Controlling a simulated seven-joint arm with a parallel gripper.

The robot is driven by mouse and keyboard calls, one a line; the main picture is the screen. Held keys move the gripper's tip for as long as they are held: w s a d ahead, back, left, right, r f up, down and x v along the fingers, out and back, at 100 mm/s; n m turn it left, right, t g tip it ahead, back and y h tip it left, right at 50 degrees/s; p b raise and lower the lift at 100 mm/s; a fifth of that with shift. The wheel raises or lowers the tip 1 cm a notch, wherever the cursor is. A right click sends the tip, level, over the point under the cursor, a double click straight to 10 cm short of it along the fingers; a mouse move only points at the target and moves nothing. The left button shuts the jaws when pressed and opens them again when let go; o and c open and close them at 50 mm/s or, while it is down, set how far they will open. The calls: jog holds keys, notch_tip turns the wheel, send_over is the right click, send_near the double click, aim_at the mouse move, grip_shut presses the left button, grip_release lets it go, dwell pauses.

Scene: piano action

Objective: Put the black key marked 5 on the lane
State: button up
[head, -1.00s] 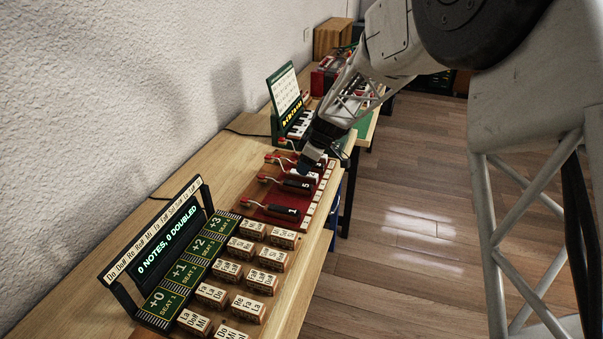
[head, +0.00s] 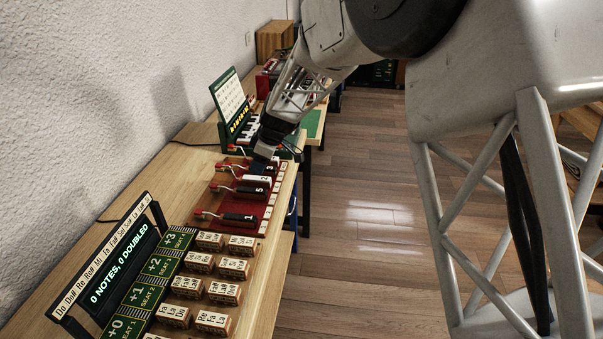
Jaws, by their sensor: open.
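A black key (head: 241,191) lies on the red board (head: 225,205), with a pale end beside it; its mark is too small to read surely, but it sits where a 5 showed earlier. Another black key marked 1 (head: 238,219) lies nearer the camera. A key marked 3 (head: 268,168) lies farther back, just below my gripper (head: 265,154). My gripper is open and points down over the board's far part, apart from the black key. Its fingertips are small and dark, and part of the board behind is hidden. No lane is clearly identifiable.
Red-knobbed levers (head: 200,213) line the board's left side. Wooden labelled blocks (head: 242,245) and a lit display (head: 125,263) stand nearer. A green-framed sheet stand (head: 229,105) rises behind the board. The table's right edge drops to open floor (head: 375,240).

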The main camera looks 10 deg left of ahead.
jog(key=shift+d, duration=0.1)
jog(key=s+d+r+m+t+h, duration=0.1)
jog(key=s+d+r+m, duration=0.2)
jog(key=s+d+r, duration=0.35)
jog(key=s+d+r+m, duration=0.2)
jog(key=s+d+r, duration=0.1)
jog(key=d, duration=0.7)
jog(key=s+d+r+m+t+h, duration=0.1)
jog(key=s+d+r+m, duration=0.2)
jog(key=s+d+r, duration=0.35)
jog(key=s+d+f+m+h, duration=0.1)
jog(key=s+d+m, duration=0.4)
jog(key=s+d, duration=0.4)
jog(key=s+d+f+m+h, duration=0.1)
jog(key=s+d+m, duration=0.4)
jog(key=s+d, duration=0.5)
jog(key=s, duration=0.6)
jog(key=shift+s+d+t+h, duration=0.2)
jog(key=shift+d+t+h, duration=0.1)
